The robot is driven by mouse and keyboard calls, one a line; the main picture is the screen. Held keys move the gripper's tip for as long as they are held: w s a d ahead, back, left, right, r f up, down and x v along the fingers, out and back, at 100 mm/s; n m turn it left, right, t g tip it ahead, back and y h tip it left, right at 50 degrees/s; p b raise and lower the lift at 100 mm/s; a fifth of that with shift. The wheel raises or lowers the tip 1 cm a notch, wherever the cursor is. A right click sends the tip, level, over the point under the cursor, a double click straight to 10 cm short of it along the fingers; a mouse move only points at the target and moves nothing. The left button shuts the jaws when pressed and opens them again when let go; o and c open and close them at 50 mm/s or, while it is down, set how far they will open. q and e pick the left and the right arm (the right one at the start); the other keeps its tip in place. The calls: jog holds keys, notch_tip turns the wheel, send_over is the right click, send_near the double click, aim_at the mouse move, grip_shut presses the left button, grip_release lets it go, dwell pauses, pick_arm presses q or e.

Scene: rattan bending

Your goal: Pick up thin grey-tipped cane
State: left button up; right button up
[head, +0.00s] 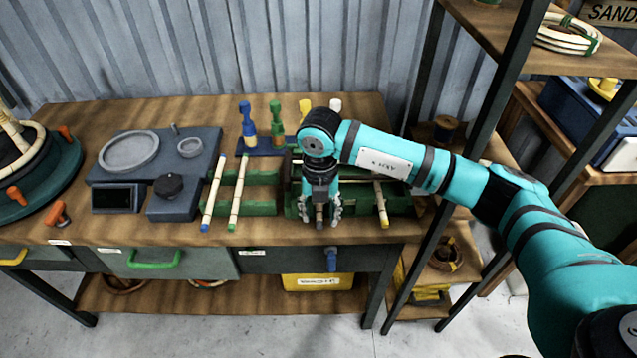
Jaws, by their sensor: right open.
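The grey-tipped cane (319,222) lies on the green rack (262,207) on the workbench. Only its near end shows, between the fingertips of my right gripper. The rest is hidden under the gripper and wrist. My right gripper (320,212) points down over this cane and is open, with one finger on each side. I cannot tell whether the fingers touch the cane. My left gripper is not in view.
A blue-tipped cane (212,192) and a green-tipped cane (238,192) lie left of the gripper; a yellow-tipped cane (381,205) lies to its right. A grey-blue machine (172,207) stands left. A dark shelf post (425,70) rises to the right.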

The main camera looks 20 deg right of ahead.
grip_shut()
dwell(0.5)
